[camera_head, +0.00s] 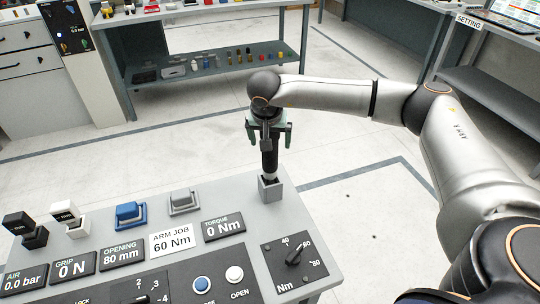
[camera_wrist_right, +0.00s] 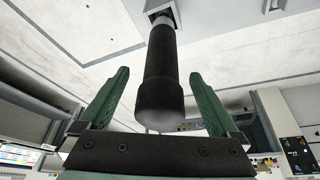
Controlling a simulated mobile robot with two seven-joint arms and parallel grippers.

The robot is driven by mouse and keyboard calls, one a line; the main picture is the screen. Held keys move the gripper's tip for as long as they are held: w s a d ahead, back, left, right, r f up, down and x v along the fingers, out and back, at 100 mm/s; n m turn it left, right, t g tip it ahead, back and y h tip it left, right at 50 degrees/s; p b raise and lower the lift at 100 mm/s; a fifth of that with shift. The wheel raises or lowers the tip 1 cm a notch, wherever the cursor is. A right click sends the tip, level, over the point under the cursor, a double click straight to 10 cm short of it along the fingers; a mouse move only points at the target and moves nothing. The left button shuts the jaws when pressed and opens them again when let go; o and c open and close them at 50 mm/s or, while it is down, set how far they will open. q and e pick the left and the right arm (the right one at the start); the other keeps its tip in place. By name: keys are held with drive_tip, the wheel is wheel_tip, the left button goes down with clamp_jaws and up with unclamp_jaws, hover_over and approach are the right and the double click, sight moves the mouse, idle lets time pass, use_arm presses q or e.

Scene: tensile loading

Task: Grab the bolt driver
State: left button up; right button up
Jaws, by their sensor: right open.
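The bolt driver (camera_head: 269,160) is a dark, upright cylinder standing in a grey square holder (camera_head: 271,191) at the right back corner of the console. My right gripper (camera_head: 268,138) has green fingers and hangs over the driver's upper part, one finger on each side. In the right wrist view the black driver (camera_wrist_right: 161,85) runs between the two spread fingers of the gripper (camera_wrist_right: 158,76), with visible gaps on both sides. The driver's top is partly hidden by the gripper in the head view. My left gripper is not in view.
The grey console (camera_head: 190,205) carries labelled displays, a blue switch block (camera_head: 130,214), a grey one (camera_head: 183,201) and a torque knob (camera_head: 295,256). A bench with a shelf (camera_head: 215,67) of small parts stands behind. Clear floor lies between.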

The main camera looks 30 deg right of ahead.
sight(270, 163)
drive_tip(key=x, duration=0.3)
drive_tip(key=shift+w+f, duration=0.1)
drive_tip(key=shift+f, duration=0.15)
clamp_jaws()
idle(0.5)
drive_tip(key=shift+w+r, duration=0.1)
drive_tip(key=shift+r, duration=0.15)
